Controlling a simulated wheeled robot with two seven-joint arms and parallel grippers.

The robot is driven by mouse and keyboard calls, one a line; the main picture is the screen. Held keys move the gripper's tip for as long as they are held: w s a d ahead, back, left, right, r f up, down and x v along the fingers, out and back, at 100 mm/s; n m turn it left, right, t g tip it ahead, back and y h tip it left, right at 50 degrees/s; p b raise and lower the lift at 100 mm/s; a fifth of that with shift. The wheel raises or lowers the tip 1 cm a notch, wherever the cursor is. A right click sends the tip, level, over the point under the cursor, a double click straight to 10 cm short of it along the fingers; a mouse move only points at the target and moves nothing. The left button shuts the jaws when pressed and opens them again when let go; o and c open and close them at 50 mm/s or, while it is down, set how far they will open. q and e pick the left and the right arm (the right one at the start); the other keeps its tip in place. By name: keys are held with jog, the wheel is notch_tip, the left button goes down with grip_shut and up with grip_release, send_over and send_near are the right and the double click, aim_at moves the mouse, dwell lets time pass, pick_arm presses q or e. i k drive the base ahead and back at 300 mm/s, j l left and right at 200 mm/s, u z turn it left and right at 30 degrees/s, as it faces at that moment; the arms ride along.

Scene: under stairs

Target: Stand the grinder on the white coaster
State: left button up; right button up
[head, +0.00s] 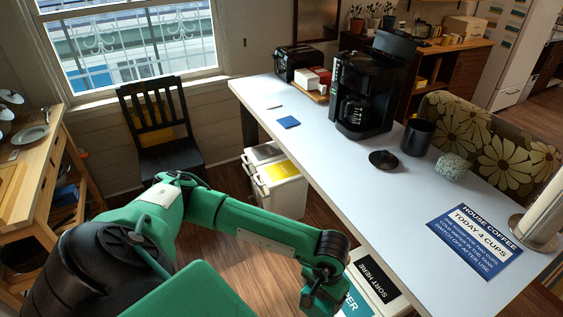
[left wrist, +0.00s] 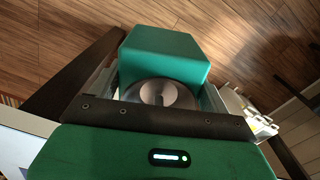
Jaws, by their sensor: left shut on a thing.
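My left gripper (head: 320,296) hangs low at the bottom of the head view, in front of the counter's near edge. In the left wrist view my left gripper (left wrist: 163,98) is shut on a round, silver-grey thing, likely the grinder (left wrist: 178,97). Only its round metal end shows; the dark gripper bar covers part of it. The grinder cannot be made out in the head view. A small pale flat piece, perhaps the white coaster (head: 274,106), lies near the counter's far left edge. It is hard to tell from the white top. My right gripper is not in view.
White bins (head: 276,182) and a chair (head: 158,125) stand to the left.

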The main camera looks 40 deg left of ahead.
aim_at(273, 104)
jog(key=i+j, duration=0.15)
jog(key=j, duration=0.25)
jog(key=i+j, duration=0.15)
jog(key=j, duration=0.25)
jog(key=i+j, duration=0.1)
jog(key=j, duration=0.3)
jog(key=i+j, duration=0.15)
jog(key=j, duration=0.3)
jog(key=u, duration=0.05)
